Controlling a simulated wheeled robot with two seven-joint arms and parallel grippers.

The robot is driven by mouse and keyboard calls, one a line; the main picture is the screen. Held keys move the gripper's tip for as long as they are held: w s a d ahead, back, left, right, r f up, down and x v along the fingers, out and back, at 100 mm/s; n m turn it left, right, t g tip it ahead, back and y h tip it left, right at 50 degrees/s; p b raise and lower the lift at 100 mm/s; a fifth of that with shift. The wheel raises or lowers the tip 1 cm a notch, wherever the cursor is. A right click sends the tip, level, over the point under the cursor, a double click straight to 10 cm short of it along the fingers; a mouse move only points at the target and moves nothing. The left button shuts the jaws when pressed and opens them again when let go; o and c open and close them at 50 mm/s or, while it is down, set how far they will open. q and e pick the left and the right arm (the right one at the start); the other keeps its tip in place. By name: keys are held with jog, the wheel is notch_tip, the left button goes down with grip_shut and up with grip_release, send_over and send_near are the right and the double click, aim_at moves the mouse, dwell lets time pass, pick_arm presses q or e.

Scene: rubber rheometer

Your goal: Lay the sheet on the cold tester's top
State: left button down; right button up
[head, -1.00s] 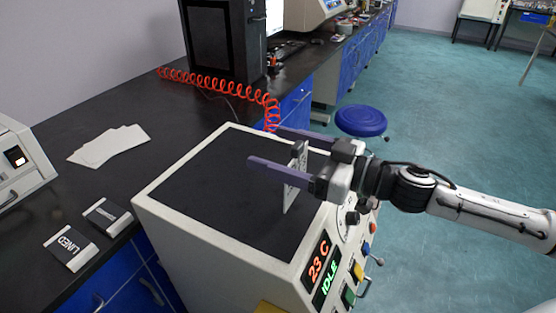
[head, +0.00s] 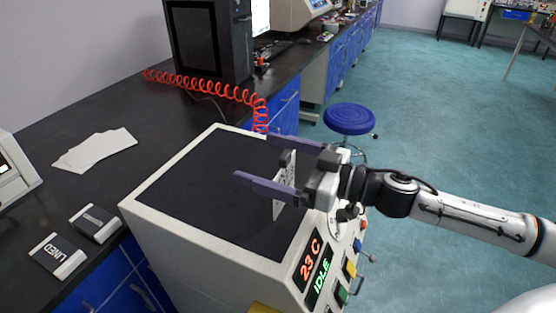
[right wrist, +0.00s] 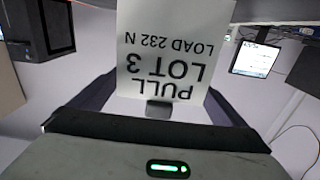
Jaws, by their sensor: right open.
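The tester (head: 190,195) is a cream box with a flat black top. Its front display reads 23 C and IDLE. My right gripper (head: 253,157) is above the right part of this top, its two purple-grey fingers wide apart and pointing left. A white card (head: 279,198) stands upright between the fingers, without being pinched; what supports it is unclear. In the right wrist view the card (right wrist: 175,45) reads upside down PULL, LOT 3, LOAD 232 N. Several white sheets (head: 95,150) lie fanned on the bench left of the tester. My left gripper is out of view.
Two dark packets with white ends, one marked LINED (head: 58,257), lie on the black bench (head: 60,210). A red coiled hose (head: 205,90) runs behind the tester. A blue stool (head: 349,118) stands on the floor beyond. The tester's left top is clear.

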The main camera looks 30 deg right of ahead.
jog(key=v, duration=1.2)
jog(key=shift+r+p, duration=0.2)
jog(key=shift+p, duration=0.1)
jog(key=shift+d, duration=0.1)
dwell(0.4)
